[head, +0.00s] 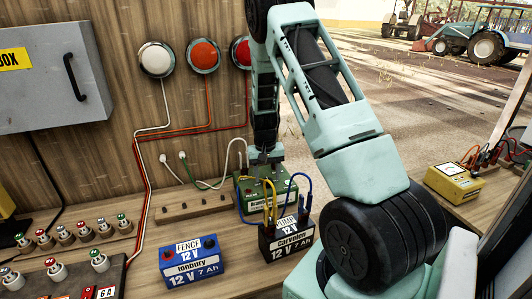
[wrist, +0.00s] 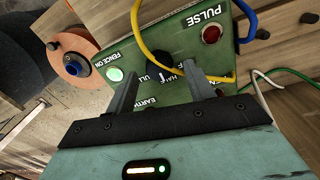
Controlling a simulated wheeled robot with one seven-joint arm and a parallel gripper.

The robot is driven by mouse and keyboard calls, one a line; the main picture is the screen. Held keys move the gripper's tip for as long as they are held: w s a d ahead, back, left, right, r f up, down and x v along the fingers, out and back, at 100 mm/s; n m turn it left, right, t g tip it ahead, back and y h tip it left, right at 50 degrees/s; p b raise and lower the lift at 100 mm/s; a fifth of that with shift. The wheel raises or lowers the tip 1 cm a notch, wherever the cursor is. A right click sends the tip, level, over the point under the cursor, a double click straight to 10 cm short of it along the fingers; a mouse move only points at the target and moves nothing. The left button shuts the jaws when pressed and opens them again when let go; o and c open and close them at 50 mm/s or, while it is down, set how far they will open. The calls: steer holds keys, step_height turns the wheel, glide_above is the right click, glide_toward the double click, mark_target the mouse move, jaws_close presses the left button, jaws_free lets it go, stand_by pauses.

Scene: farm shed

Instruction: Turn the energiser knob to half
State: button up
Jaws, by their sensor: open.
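The energiser is a green box (head: 252,205) at the foot of the plank wall in the head view; its face (wrist: 195,68) fills the upper middle of the wrist view. Its dark knob (wrist: 159,62) sits between a lit green FENCE ON lamp (wrist: 115,74) and a red PULSE lamp (wrist: 211,34). Parts of the HALF and FULL labels show beside the knob. I cannot tell where its pointer stands. My gripper (wrist: 163,82) is open, one finger on each side of the knob area. I cannot tell whether the fingers touch the knob.
Yellow and blue leads (head: 270,197) run from the energiser to the black PUMP battery (head: 286,238). A yellow lead (wrist: 165,38) crosses close by the knob. A blue FENCE battery (head: 192,262) stands to the left. A wooden block (head: 194,206) lies left of the energiser.

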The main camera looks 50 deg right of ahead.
mark_target(265, 180)
step_height(265, 180, up, 16)
steer(key=b, duration=0.2)
steer(key=shift+w+a, duration=0.25)
steer(key=shift+a, duration=0.05)
stand_by(0.3)
steer(key=s+a+n+y, duration=0.15)
steer(key=a+n, duration=0.55)
steer(key=a, duration=1.9)
steer(key=s+a+n, duration=0.9)
steer(key=s+a, duration=0.8)
steer(key=s, duration=0.5)
steer(key=shift+a+f, duration=0.35)
steer(key=shift+f, duration=0.05)
steer(key=shift+h, duration=0.25)
